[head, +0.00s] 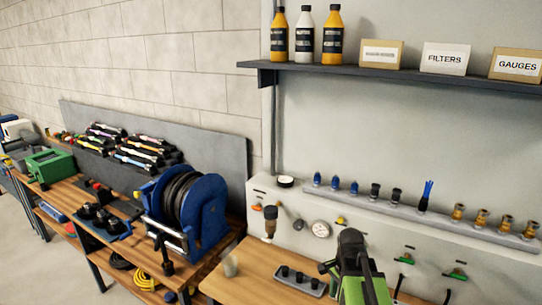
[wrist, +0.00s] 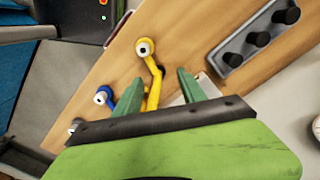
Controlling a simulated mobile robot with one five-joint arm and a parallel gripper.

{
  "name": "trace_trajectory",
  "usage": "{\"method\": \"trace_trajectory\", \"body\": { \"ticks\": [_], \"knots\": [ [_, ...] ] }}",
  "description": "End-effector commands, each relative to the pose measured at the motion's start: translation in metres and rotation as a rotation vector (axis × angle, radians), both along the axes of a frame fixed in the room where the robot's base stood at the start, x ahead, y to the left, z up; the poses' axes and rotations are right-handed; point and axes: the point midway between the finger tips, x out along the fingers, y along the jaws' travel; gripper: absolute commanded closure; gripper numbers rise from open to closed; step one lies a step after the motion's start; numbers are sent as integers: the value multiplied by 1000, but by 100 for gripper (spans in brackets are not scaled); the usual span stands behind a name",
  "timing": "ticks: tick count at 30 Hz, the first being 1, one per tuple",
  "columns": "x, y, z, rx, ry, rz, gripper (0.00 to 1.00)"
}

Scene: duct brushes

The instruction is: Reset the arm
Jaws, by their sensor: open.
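My gripper (wrist: 160,90) shows in the wrist view with its two green fingers spread apart and nothing clamped between them. It points down over a wooden bench top. A yellow piece with a white-ringed dark end (wrist: 146,48) shows beyond and between the fingers. A similar blue piece (wrist: 104,96) is partly behind the left finger. I cannot tell how far below the fingers they are. In the head view my green and black arm (head: 360,280) rises at the lower right, in front of the bench, and hides part of it.
A grey holder with black knobs (wrist: 236,58) lies on the bench right of the fingers. In the head view, a blue hose reel (head: 208,210) stands left. A wall rail (head: 440,218) carries several fittings. A shelf (head: 400,73) holds bottles and labelled boxes.

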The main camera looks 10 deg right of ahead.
Motion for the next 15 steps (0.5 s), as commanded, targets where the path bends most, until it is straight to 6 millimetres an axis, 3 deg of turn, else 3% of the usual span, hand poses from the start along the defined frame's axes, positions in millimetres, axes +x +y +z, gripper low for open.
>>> {"method": "trace_trajectory", "body": {
  "ticks": [1,6,8,15],
  "knots": [
    [1,33,-13,0,0,117,52],
    [-4,119,-30,0,0,571,52],
    [-9,131,-30,0,1,722,52],
    [-13,128,-26,0,0,1107,52]
  ]
}}
